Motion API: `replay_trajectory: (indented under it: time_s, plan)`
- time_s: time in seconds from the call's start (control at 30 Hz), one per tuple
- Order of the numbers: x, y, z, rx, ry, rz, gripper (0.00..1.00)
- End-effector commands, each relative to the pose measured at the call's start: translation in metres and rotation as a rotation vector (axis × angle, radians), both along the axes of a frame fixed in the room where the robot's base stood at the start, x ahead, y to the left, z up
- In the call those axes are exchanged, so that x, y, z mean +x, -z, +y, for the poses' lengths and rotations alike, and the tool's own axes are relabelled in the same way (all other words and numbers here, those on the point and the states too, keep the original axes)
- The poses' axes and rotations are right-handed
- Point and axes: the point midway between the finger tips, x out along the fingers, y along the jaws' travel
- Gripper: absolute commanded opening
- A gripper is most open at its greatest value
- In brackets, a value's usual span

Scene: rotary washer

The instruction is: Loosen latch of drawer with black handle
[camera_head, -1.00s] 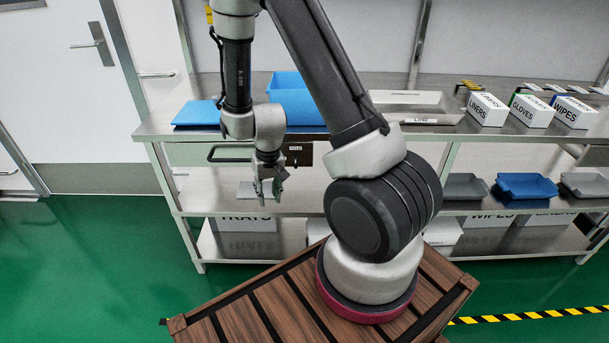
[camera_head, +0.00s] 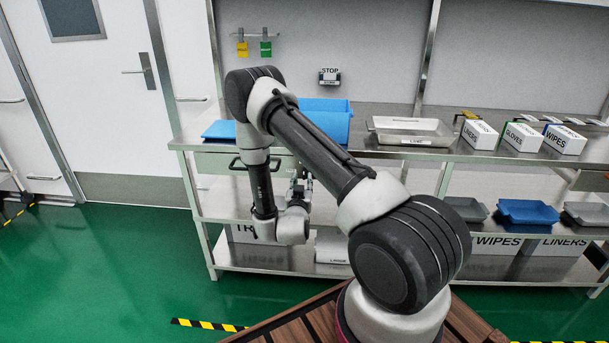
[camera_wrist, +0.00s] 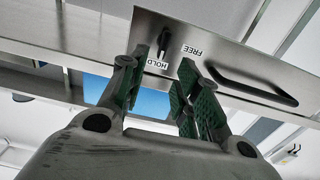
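The steel drawer front (camera_head: 212,161) under the bench top has a black bar handle (camera_head: 238,164). In the wrist view the handle (camera_wrist: 255,88) is to the right. The small black latch (camera_wrist: 163,42) sits on the same drawer front (camera_wrist: 220,52), its lever pointing toward the HOLD label (camera_wrist: 158,64); the FREE label (camera_wrist: 193,51) is to its right. My gripper (camera_wrist: 156,66) is open and empty, its fingers spread below the latch in the picture and apparently apart from it. In the head view my gripper (camera_head: 301,187) is partly hidden by my arm, which also hides the latch.
Blue bins (camera_head: 325,118) and a steel tray (camera_head: 410,131) stand on the bench top. Boxes (camera_head: 480,134) stand at the right. Blue and grey trays (camera_head: 527,212) lie on the shelf below. Green floor (camera_head: 130,265) is clear at the left.

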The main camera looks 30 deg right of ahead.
Motion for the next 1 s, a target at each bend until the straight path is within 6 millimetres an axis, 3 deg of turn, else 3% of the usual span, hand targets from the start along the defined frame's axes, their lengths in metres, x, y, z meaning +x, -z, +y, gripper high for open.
replay_trajectory:
  time_s: [0.33,0.73,0.9,1.0]
  plan:
    - [0.046,0.000,-0.032,0.003,0.001,0.001,0.32]
    - [0.056,0.001,-0.037,0.002,-0.001,0.003,0.32]
    - [0.056,0.000,-0.037,0.002,-0.001,0.003,0.03]
    - [0.056,0.000,-0.037,0.002,-0.001,0.003,0.00]
